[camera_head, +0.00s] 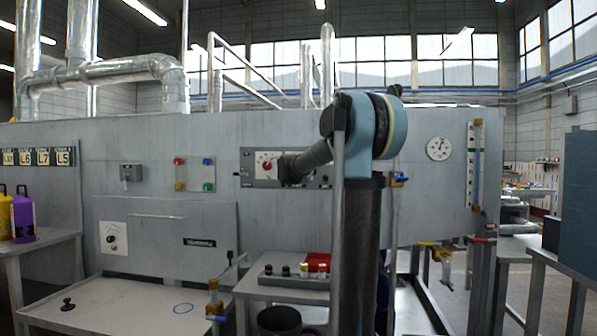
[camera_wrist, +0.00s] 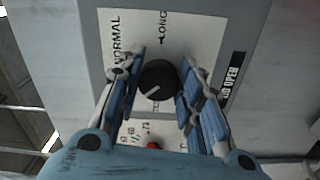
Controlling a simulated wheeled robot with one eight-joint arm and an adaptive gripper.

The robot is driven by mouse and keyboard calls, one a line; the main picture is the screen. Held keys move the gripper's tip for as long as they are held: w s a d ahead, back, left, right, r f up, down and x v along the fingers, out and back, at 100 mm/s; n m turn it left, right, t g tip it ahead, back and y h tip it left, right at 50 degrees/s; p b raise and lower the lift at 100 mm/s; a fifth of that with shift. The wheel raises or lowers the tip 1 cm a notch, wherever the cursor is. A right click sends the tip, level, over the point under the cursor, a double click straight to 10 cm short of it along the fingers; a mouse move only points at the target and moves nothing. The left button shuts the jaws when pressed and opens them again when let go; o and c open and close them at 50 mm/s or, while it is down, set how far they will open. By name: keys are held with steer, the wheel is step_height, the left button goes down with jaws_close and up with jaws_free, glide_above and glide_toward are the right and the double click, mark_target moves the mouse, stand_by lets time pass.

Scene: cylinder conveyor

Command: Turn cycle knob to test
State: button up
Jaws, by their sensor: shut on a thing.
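The cycle knob (camera_wrist: 158,76) is round and black with a white pointer line. In the wrist view it sits on a white plate (camera_wrist: 180,30) lettered NORMAL at upper left, LONG at the top, and a partly hidden word starting with TE just below. The pointer slants to the lower left of that view, between NORMAL and the TE word. My gripper (camera_wrist: 160,72) has one blue-padded finger on each side of the knob and is shut on it. In the head view, my arm hides the knob and the fingers at the control panel (camera_head: 247,168).
A red knob (camera_head: 267,166) on a white dial plate is close by, left of my arm's end in the head view. Coloured buttons (camera_head: 194,174) are further left. A table with small items (camera_head: 286,270) stands below the panel.

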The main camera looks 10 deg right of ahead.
steer(key=shift+n, duration=4.8)
steer(key=o, duration=1.1)
steer(key=shift+c, duration=0.2)
steer(key=shift+a, duration=0.1)
steer(key=v, duration=1.1)
steer(key=shift+s, duration=0.35)
steer(key=shift+a, duration=0.1)
